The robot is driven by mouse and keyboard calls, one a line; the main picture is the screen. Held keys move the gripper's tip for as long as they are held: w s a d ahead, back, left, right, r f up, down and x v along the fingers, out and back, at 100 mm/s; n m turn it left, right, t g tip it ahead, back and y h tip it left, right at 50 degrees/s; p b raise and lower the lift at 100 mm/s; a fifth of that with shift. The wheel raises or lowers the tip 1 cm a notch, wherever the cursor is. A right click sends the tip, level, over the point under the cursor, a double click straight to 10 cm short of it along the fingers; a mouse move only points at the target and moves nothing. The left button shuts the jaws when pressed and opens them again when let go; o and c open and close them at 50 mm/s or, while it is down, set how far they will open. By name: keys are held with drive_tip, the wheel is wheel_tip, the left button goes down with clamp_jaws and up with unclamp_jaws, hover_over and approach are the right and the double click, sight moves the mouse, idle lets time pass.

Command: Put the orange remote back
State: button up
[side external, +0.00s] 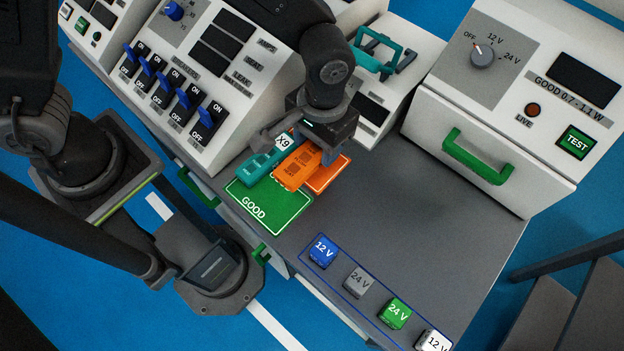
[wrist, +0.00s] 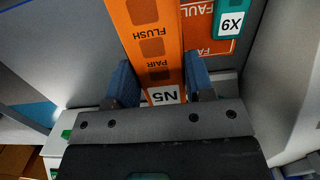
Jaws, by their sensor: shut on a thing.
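The orange remote (side external: 295,168) is held by my gripper (side external: 318,148), which is shut on it near its N5-labelled end. In the wrist view the remote (wrist: 153,45) runs up between the two blue fingers of my gripper (wrist: 161,82), with FLUSH and PAIR printed on it. In the side view it is over the GOOD and orange cards; its height above them is hard to tell. A teal remote (side external: 258,168) marked X9 lies beside it, partly over the green GOOD card (side external: 266,212); its X9 end (wrist: 232,20) shows in the wrist view.
An orange card (side external: 335,176), reading FAUL in the wrist view (wrist: 200,45), lies partly hidden. Blue, grey, green and white blocks (side external: 395,313) line the bench front. A switch panel (side external: 165,90) and a green-handled test box (side external: 495,150) flank the grey bench (side external: 400,220), clear at right.

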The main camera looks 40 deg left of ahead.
sight(316, 181)
wheel_tip(316, 181, down, 10)
drive_tip(key=shift+f, duration=0.15)
idle(0.3)
drive_tip(key=shift+f, duration=0.1)
drive_tip(key=o, duration=1)
drive_tip(key=shift+o, duration=0.2)
drive_tip(key=r, duration=0.8)
drive_tip(key=w+r, duration=0.1)
drive_tip(key=r, duration=0.3)
drive_tip(key=shift+r, duration=0.2)
drive_tip(key=s+a+r+t+h, duration=0.1)
drive_tip(key=s+a+r+t, duration=0.25)
drive_tip(key=a+r, duration=1.25)
drive_tip(key=s+a+r+t+y, duration=0.1)
drive_tip(key=s+a+t, duration=0.2)
drive_tip(key=s+a, duration=0.2)
drive_tip(key=shift+s+a, duration=0.3)
drive_tip(key=shift+a, duration=0.6)
